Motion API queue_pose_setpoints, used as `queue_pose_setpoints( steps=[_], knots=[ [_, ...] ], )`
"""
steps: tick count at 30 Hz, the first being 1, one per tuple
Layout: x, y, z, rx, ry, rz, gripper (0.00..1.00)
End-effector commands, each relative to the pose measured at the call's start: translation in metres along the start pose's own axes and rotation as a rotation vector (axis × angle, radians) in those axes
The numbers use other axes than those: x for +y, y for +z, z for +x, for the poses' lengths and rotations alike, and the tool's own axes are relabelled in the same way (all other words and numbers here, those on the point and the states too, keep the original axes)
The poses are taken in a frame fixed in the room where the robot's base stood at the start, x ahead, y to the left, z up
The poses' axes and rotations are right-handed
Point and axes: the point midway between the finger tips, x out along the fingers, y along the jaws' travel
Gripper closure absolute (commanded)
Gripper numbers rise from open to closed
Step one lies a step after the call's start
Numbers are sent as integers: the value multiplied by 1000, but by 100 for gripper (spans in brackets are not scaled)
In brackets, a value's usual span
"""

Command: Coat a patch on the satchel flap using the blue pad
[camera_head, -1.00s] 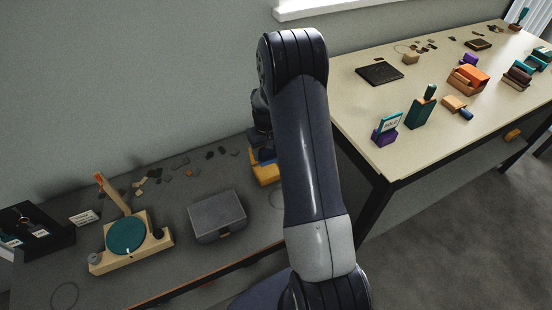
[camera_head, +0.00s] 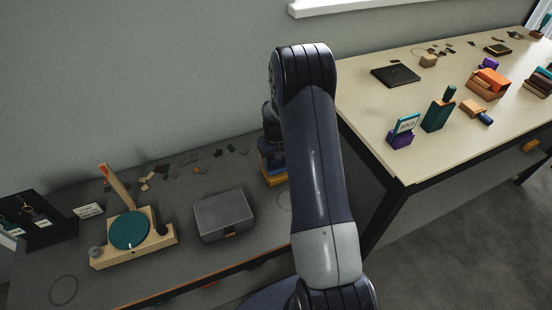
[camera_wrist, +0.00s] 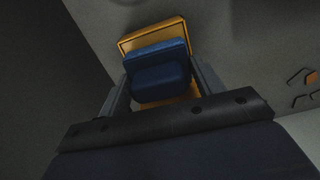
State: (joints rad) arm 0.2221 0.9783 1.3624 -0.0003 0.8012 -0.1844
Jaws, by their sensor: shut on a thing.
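My gripper (camera_wrist: 162,84) is shut on the blue pad (camera_wrist: 160,82), with a finger on each side of it in the wrist view. The pad is over a yellow-orange tray (camera_wrist: 179,33); whether it touches the tray I cannot tell. In the head view the tray (camera_head: 276,182) stands at the back of the dark bench, and my arm hides part of it and most of the gripper. A grey, box-shaped thing with a small tan clasp, which looks like the satchel (camera_head: 222,212), lies left of the tray. I cannot make out a coated patch on its top.
A wooden stand with a round teal plate (camera_head: 129,230) is left of the satchel, beside a dark display box (camera_head: 45,222). Several small scraps (camera_head: 190,160) lie along the wall. A cream table (camera_head: 400,150) on the right holds a "SOLD" sign (camera_head: 407,124) and other goods.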

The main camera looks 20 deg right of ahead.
Motion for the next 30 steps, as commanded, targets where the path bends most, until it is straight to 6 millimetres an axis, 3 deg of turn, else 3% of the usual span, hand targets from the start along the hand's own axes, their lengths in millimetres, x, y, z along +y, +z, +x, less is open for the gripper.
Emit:
queue_pose_setpoints(
  steps=[30],
  knots=[
    [0,0,4,1,0,0,55]
  ],
)
